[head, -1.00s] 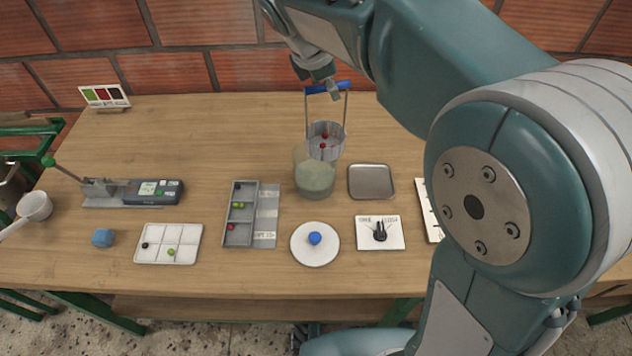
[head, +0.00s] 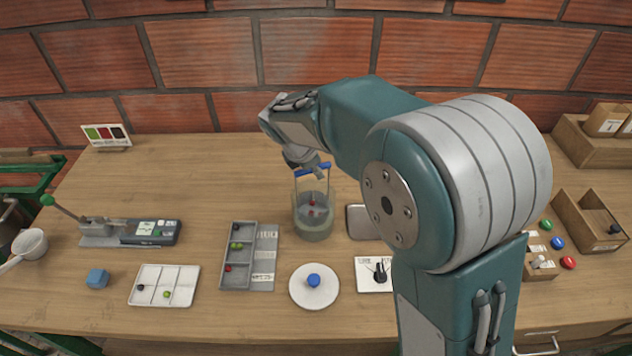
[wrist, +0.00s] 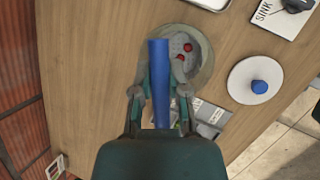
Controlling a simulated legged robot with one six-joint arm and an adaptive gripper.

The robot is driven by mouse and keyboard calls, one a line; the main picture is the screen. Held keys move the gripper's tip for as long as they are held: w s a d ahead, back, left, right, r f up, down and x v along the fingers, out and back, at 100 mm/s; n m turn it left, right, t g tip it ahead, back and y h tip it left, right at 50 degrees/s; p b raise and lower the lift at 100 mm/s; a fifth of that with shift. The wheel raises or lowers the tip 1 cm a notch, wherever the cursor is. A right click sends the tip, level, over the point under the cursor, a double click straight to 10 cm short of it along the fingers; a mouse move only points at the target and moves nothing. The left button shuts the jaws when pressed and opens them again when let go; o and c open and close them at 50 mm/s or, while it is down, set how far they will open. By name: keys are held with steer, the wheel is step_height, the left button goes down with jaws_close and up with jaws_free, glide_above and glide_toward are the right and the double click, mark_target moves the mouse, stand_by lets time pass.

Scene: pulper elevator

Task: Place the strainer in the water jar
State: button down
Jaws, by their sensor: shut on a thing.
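The strainer (head: 313,200) is a grey perforated cup with a tall wire handle and a blue grip bar (head: 312,168). Red berries lie in it. The water jar (head: 314,229) is a clear round jar of murky greenish water on the table. The strainer's cup sits inside the jar's mouth in the head view. My gripper (head: 318,171) is shut on the blue bar above the jar. In the wrist view, my gripper (wrist: 160,93) has a finger on each side of the blue bar, and the strainer cup (wrist: 184,52) shows within the jar's rim.
A metal tray (head: 358,222) lies right of the jar, partly behind my arm. A compartment tray (head: 237,277) is to the left. Buttons and a wooden box (head: 590,222) stand far right.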

steer(key=shift+f, duration=2.25)
steer(key=c, duration=0.6)
jaws_free()
steer(key=shift+c, duration=0.2)
steer(key=v, duration=1.2)
steer(key=shift+d, duration=0.1)
